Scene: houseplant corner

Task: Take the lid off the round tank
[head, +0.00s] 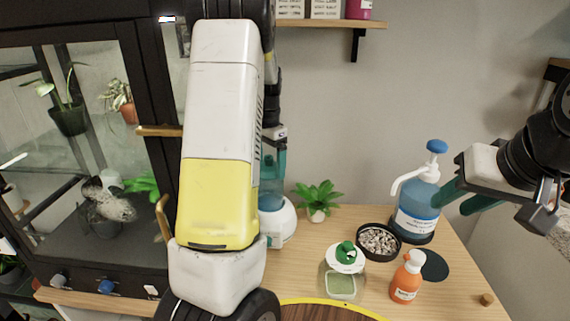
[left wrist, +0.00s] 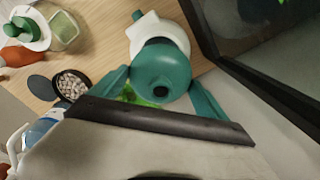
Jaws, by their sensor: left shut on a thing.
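The left gripper (head: 272,165) is shut on the lid, fingers on either side. A dark band shows between lid and white body; I cannot tell if the lid is clear of the tank. My right gripper (head: 454,205) is open, beside the blue pump bottle (head: 416,210).
A pebble dish (head: 379,241), an orange bottle (head: 406,277), a green-knobbed jar (head: 342,284) and a small plant (head: 317,200) stand on the wooden table (head: 450,285). A dark-framed glass cabinet (head: 150,80) rises at left. A shelf (head: 335,23) hangs above.

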